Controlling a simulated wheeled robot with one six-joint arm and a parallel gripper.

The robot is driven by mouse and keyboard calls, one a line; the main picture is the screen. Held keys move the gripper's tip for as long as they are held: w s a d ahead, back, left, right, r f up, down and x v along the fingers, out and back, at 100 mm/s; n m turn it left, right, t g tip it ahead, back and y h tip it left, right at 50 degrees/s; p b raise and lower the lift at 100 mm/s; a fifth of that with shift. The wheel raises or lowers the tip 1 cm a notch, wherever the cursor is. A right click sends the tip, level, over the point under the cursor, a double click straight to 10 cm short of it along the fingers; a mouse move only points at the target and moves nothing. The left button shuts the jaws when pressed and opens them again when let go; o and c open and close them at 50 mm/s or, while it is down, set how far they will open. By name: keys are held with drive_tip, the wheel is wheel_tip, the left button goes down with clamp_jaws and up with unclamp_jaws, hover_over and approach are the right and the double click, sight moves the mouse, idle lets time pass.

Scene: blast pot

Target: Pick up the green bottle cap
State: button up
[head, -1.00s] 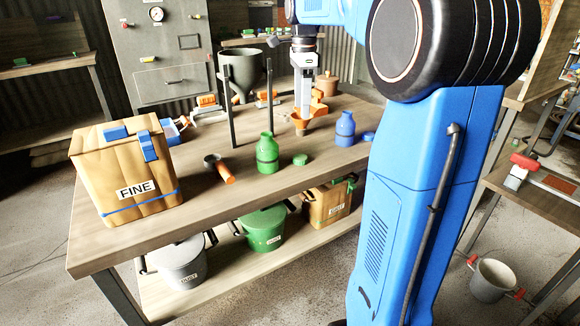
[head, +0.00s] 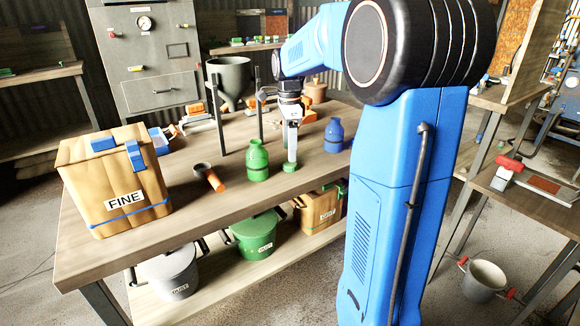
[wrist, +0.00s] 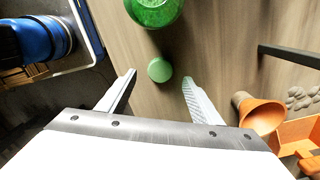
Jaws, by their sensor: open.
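The green bottle cap (wrist: 159,70) is a small round disc lying on the wooden bench top. In the wrist view it sits centred between my fingers, near the tips and apart from both. In the head view the green cap (head: 289,167) is partly hidden by my gripper (head: 291,157), which points down over it. In the wrist view my gripper (wrist: 159,82) is open and empty. The open-necked green bottle (head: 257,162) stands upright just left of the cap. In the wrist view the bottle (wrist: 155,10) shows at the top edge.
The blue bottle (head: 334,135) stands to the right. An orange-handled tool (head: 214,181) and a box marked FINE (head: 120,195) are to the left. A dark post (head: 220,120) rises behind. In the wrist view an orange cup (wrist: 262,112) lies right of my fingers. The bench front is mostly clear.

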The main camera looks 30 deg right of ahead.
sight(290, 164)
drive_tip(key=shift+d+f, duration=0.1)
drive_tip(key=shift+f, duration=2.5)
drive_tip(key=c, duration=1.1)
